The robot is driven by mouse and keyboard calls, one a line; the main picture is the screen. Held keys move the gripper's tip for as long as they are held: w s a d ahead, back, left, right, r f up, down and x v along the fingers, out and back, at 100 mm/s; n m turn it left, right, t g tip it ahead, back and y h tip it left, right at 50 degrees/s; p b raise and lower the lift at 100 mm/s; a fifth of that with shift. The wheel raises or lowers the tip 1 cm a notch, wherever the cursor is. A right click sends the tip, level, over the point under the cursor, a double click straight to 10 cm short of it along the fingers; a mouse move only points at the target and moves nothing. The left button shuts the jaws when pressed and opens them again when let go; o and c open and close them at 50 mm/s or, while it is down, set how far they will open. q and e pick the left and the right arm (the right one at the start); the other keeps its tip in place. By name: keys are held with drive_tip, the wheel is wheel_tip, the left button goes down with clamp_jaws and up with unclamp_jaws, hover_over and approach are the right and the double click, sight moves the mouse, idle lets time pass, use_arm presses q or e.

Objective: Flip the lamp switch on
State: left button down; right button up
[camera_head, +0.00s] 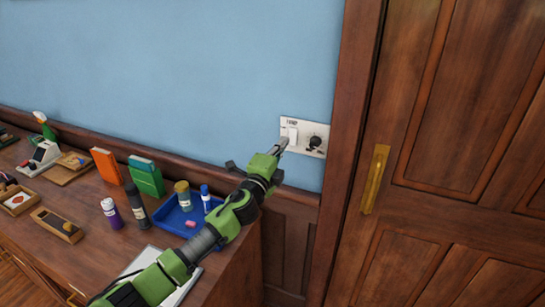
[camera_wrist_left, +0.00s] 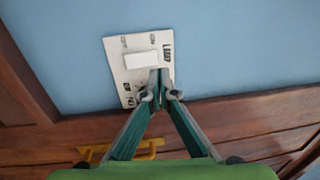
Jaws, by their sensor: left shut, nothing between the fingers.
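The lamp switch plate (camera_head: 304,137) is a pale panel on the blue wall, left of the door frame. It carries a white rocker switch (camera_head: 292,134) on its left and a dark round knob (camera_head: 315,142) on its right. My left gripper (camera_head: 283,143) is shut and empty, its tips at the lower left edge of the plate, close to the rocker. In the left wrist view the shut fingertips (camera_wrist_left: 160,90) overlap the plate (camera_wrist_left: 124,80) beside the white rocker (camera_wrist_left: 141,60) and hide the knob. I cannot tell whether they touch the plate. My right gripper is not in view.
A wooden desk (camera_head: 78,227) below holds a blue tray (camera_head: 170,220) with jars, an orange book (camera_head: 106,166), a green book (camera_head: 146,176) and bottles. A wooden door (camera_head: 470,150) with a brass handle plate (camera_head: 375,180) stands at the right. The blue wall (camera_head: 170,70) above is clear.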

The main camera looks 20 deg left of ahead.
use_arm(q)
drive_tip(key=s+b, duration=0.1)
drive_tip(key=s, duration=0.6)
drive_tip(key=shift+s+a+r, duration=0.2)
drive_tip(key=shift+r, duration=0.2)
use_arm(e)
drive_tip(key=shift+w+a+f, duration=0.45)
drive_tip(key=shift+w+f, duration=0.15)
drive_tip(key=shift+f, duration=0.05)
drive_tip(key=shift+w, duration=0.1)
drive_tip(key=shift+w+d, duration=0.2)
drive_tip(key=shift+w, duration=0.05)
